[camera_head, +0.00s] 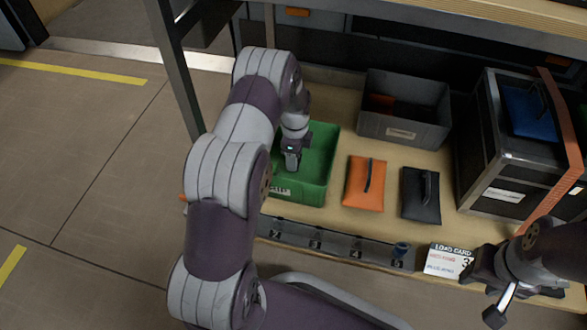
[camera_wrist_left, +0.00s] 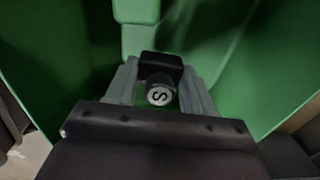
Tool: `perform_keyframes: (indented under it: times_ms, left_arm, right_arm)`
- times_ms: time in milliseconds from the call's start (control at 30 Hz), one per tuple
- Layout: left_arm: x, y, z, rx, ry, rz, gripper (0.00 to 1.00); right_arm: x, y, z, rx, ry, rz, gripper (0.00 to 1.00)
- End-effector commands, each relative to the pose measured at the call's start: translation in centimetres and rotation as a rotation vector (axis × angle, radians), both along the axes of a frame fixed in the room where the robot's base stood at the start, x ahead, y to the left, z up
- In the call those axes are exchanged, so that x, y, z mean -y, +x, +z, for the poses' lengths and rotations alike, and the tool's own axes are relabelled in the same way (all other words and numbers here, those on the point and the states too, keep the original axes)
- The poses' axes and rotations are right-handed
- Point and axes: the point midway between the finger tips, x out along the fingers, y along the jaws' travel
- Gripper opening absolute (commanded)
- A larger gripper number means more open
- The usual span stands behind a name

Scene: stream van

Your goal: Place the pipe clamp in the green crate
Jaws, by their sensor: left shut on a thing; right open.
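The green crate (camera_head: 322,160) stands on the wooden shelf, and its inside walls fill the left wrist view (camera_wrist_left: 60,50). My left gripper (camera_head: 291,164) points down inside the crate's opening. In the left wrist view its fingers (camera_wrist_left: 160,88) are shut on a small dark part with a round, pale end marked "S", which looks like the pipe clamp (camera_wrist_left: 162,68). Whether the part touches the crate floor I cannot tell. My right gripper (camera_head: 488,285) is open and empty at the lower right, near the load card.
An orange pouch (camera_head: 365,184) and a black pouch (camera_head: 420,194) lie right of the crate. A grey bin (camera_head: 403,125) stands behind them. A black box (camera_head: 497,165) with an orange strap is at right. A numbered rail (camera_head: 335,243) and load card (camera_head: 447,262) line the front.

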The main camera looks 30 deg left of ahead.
Motion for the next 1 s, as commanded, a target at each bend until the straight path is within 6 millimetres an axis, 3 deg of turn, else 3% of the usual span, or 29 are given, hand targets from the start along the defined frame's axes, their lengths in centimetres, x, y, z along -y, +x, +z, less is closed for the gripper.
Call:
perform_keyframes:
  times_ms: [33, 133, 467, 500, 567, 867, 1000]
  left_arm:
    - [0.0, 0.0, -1.4, 0.001, 0.000, 0.000, 0.12]
    - [0.0, 0.1, -3.1, 0.002, 0.000, -0.001, 0.12]
    - [0.0, 0.0, -3.0, 0.001, 0.000, -0.001, 0.12]
    - [0.0, 0.0, -3.0, 0.001, 0.000, -0.001, 0.59]
    - [0.0, 0.0, -3.0, 0.001, 0.000, -0.001, 0.78]
    - [0.0, 0.0, -2.9, 0.001, 0.000, -0.001, 0.78]
    - [0.0, 0.1, -1.5, 0.002, 0.000, -0.002, 0.78]
  right_arm:
    - [0.0, 0.0, -1.3, 0.000, 0.000, 0.000, 0.43]
    - [0.0, 0.0, -2.5, 0.001, 0.000, 0.000, 0.43]
    - [0.0, 0.0, -2.1, 0.001, 0.000, 0.000, 0.43]
    - [0.0, 0.0, -2.1, 0.001, 0.000, 0.000, 0.43]
    - [0.0, 0.0, -2.1, 0.001, 0.000, 0.000, 0.43]
    - [0.0, 0.0, -2.1, 0.001, 0.000, 0.000, 0.43]
    - [0.0, 0.0, -1.0, 0.001, 0.000, 0.000, 0.43]
